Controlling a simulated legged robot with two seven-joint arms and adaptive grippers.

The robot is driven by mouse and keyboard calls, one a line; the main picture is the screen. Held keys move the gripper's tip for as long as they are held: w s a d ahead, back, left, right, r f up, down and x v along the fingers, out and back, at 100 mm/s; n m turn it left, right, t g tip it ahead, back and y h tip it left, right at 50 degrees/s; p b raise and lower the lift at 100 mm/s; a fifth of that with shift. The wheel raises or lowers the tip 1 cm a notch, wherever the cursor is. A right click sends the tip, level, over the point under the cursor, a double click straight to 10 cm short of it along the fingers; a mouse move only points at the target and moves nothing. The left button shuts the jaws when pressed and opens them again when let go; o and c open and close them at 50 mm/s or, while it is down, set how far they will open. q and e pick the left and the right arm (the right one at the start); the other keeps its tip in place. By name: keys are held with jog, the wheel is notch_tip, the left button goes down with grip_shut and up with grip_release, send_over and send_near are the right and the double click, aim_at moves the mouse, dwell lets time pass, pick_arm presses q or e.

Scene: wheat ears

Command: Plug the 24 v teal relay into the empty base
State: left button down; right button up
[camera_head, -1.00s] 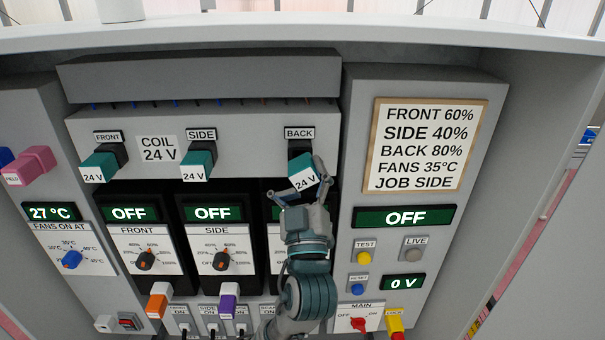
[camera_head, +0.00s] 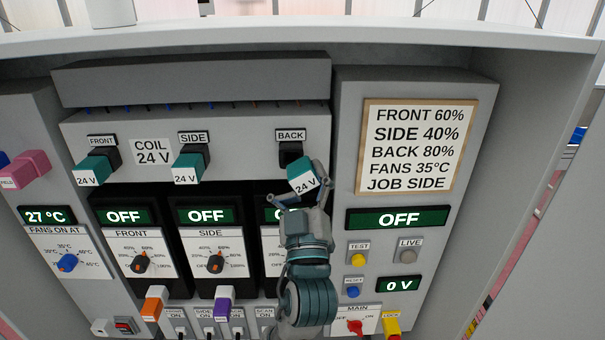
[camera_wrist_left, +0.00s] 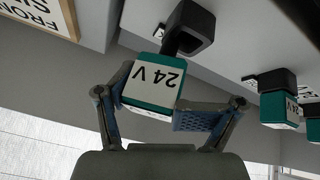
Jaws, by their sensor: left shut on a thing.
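The teal relay (camera_head: 303,174) with a white "24 V" label is held in my left gripper (camera_head: 303,197), tilted, just below and right of the black base marked BACK (camera_head: 290,155). That base has no relay in it. In the left wrist view the relay (camera_wrist_left: 152,84) sits between the two blue-padded fingers (camera_wrist_left: 148,110), and the black base (camera_wrist_left: 188,28) is beyond it, offset to the upper right. Whether relay and base touch I cannot tell. My right gripper is not in view.
Teal relays sit in the FRONT base (camera_head: 95,166) and SIDE base (camera_head: 192,165). A grey duct (camera_head: 190,80) runs above the bases. Dials and OFF displays lie below. A framed note (camera_head: 418,145) hangs to the right.

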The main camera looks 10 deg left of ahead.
pick_arm(q)
jog(key=shift+a, duration=0.2)
jog(key=shift+s+a+h, duration=0.25)
jog(key=shift+a+h, duration=0.35)
jog(key=shift+a, duration=0.25)
jog(key=shift+d+m, duration=0.1)
jog(key=shift+m, duration=0.2)
dwell(0.3)
jog(key=shift+w, duration=0.15)
jog(key=shift+w+a, duration=0.25)
jog(key=shift+w, duration=0.5)
jog(key=shift+w+a, duration=0.25)
jog(key=shift+w, duration=0.45)
grip_release()
jog(key=shift+w, duration=0.1)
